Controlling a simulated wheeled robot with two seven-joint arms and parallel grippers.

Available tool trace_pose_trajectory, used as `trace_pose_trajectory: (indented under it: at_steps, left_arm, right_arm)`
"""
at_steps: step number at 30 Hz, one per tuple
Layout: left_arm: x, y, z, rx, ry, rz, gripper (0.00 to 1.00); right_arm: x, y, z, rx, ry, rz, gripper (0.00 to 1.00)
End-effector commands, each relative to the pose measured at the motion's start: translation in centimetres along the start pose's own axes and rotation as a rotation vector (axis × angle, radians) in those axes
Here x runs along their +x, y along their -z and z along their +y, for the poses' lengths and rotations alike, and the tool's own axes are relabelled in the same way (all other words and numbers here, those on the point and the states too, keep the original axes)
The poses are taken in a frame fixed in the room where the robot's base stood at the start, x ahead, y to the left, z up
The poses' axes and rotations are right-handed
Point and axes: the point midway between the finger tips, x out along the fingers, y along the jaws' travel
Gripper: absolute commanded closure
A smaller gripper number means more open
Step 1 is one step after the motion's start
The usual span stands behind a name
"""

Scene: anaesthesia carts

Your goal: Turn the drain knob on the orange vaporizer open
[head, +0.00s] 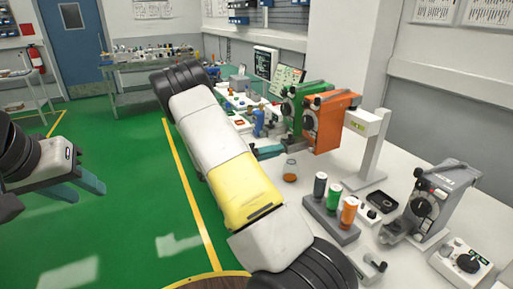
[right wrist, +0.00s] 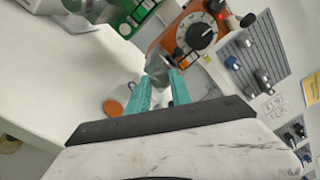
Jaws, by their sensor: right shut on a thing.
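The orange vaporizer (head: 332,122) stands on the white bench beside the green vaporizer (head: 291,108). In the right wrist view, its orange body (right wrist: 177,36) carries a round black dial. My right gripper (head: 270,152) is at the lower front of the orange vaporizer. In the right wrist view, its teal fingers (right wrist: 160,84) are shut on a small grey drain knob (right wrist: 158,64) below the dial. The knob's turn position cannot be told, and the fingers partly cover it. My left gripper (head: 82,186) is open and empty over the green floor, far from the bench.
A grey vaporizer (head: 431,204) and a rack with black-, green- and orange-topped bottles (head: 332,218) stand on the bench's near right. An orange round piece (head: 290,178) lies on the bench near the right gripper. A white post (head: 372,140) stands right of the orange vaporizer.

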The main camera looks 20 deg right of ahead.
Motion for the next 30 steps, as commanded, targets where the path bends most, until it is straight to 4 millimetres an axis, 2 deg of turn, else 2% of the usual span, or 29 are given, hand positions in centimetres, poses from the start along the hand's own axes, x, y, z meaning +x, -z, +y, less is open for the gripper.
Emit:
trace_pose_trajectory:
  at_steps: [16,17,19,20,30]
  left_arm:
    - [0.0,0.0,0.0,0.0,0.0,0.0,0.64]
    - [0.0,0.0,0.0,0.0,0.0,0.0,0.64]
    - [0.0,0.0,0.0,0.0,0.0,0.0,0.64]
    - [0.0,0.0,0.0,0.0,0.0,0.0,0.64]
    - [0.0,0.0,0.0,0.0,0.0,0.0,0.64]
  right_arm:
    - [-0.07,-0.06,0.07,-0.022,-0.001,-0.002,1.0]
    - [-0.07,-0.06,0.07,-0.022,-0.001,-0.002,0.68]
    - [-0.07,-0.06,0.06,-0.022,-0.001,-0.002,0.55]
    - [-0.06,-0.05,0.05,-0.022,0.0,-0.002,0.52]
    - [-0.33,-0.05,0.04,-0.021,0.0,-0.002,0.52]
